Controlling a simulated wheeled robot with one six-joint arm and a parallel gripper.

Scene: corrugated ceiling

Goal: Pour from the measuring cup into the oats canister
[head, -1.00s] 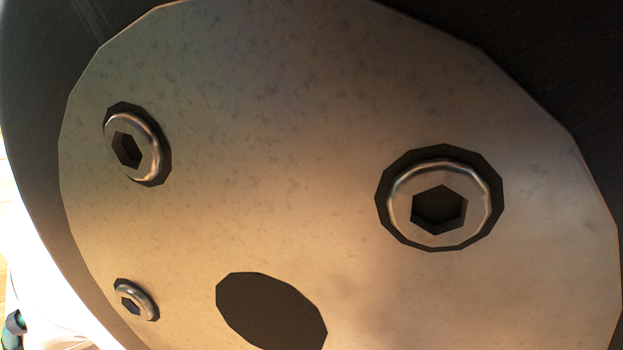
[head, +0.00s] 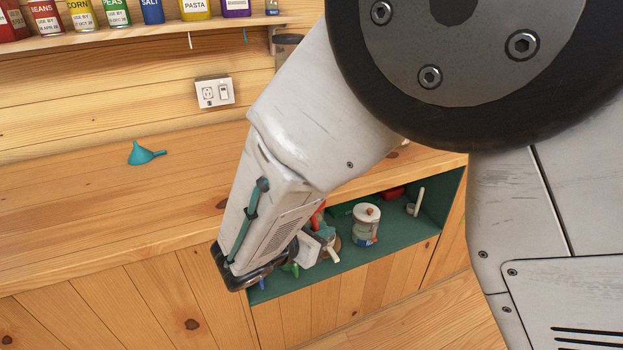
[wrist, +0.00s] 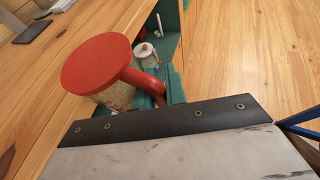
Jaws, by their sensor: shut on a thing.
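In the wrist view a red-topped clear vessel with a thick red handle (wrist: 97,62) holds pale grainy contents; I take it for the measuring cup. My gripper (wrist: 160,97) is shut on its handle, with the fingertips mostly hidden. In the head view my gripper (head: 327,240) is in front of the green recess, and a bit of red (head: 318,216) shows beside it. A pale canister (head: 366,226) with an orange-knobbed top stands upright in the recess to the right, apart from the gripper. It shows beyond the cup in the wrist view (wrist: 146,55). Its label is unreadable.
The green recess (head: 347,262) is set into the wooden counter, with a white upright handle-like object (head: 416,203) at its right. A teal funnel (head: 143,154) lies on the countertop (head: 90,205). Cans line a shelf above. Bare floor lies in front.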

